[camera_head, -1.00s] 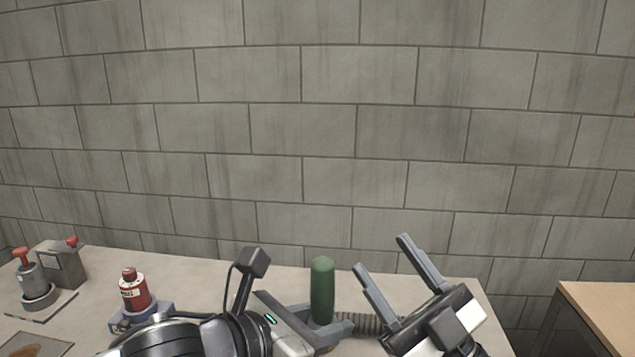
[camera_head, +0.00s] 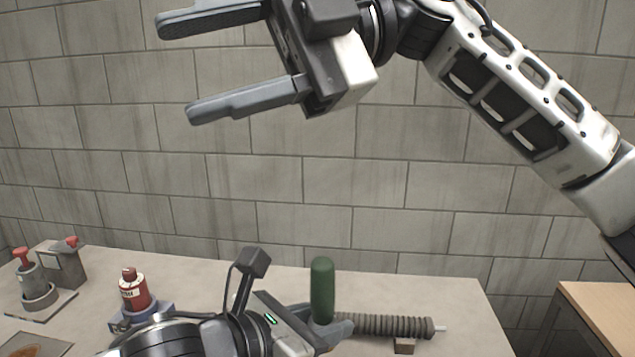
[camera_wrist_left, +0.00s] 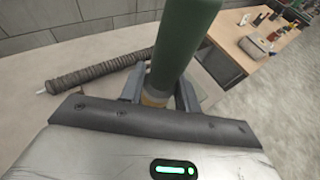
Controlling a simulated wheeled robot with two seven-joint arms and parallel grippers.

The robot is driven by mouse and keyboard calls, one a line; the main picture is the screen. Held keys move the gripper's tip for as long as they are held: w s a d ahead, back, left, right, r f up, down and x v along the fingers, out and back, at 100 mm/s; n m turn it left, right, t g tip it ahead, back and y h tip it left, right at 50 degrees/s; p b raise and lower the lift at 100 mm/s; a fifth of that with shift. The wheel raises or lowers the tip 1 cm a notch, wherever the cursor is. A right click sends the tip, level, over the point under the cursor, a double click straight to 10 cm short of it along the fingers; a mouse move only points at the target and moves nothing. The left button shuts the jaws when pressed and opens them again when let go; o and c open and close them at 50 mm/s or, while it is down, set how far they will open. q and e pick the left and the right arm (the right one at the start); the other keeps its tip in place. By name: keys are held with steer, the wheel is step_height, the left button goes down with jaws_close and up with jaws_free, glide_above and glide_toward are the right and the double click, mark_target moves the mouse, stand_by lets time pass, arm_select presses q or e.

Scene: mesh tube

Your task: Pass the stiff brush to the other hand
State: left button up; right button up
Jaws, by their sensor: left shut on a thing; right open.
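The stiff brush shows as an upright, thick dark green cylinder (camera_head: 322,290) above the table in the head view. In the left wrist view its green part (camera_wrist_left: 183,45) rises between the fingers, with a tan part below. My right gripper (camera_head: 182,68) is open and empty, high in front of the wall, up and to the left of the brush. Its fingers point left, well apart from the brush.
A ribbed grey tube (camera_head: 390,326) lies on the table (camera_head: 462,300) behind my left gripper, over a small brown block (camera_head: 404,346). A red bottle (camera_head: 133,291) in a blue holder and a grey device (camera_head: 38,280) stand at left. A wooden bench (camera_head: 606,312) is at right.

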steer(key=t+h, duration=0.2)
steer(key=m+t+h, duration=0.6)
steer(key=m+h, duration=0.2)
steer(key=h, duration=0.3)
glide_above(318, 282)
steer(key=w, duration=0.1)
steer(key=f, duration=1.1)
steer(key=shift+a+f, duration=0.2)
steer(key=shift+f, duration=0.1)
steer(key=shift+w+d+f, duration=0.1)
steer(key=shift+d+f, duration=0.05)
steer(key=shift+f, duration=0.15)
step_height(318, 282, down, 12)
steer(key=shift+r, duration=0.2)
steer(key=c, duration=1.1)
arm_select(q)
steer(key=o, duration=1.1)
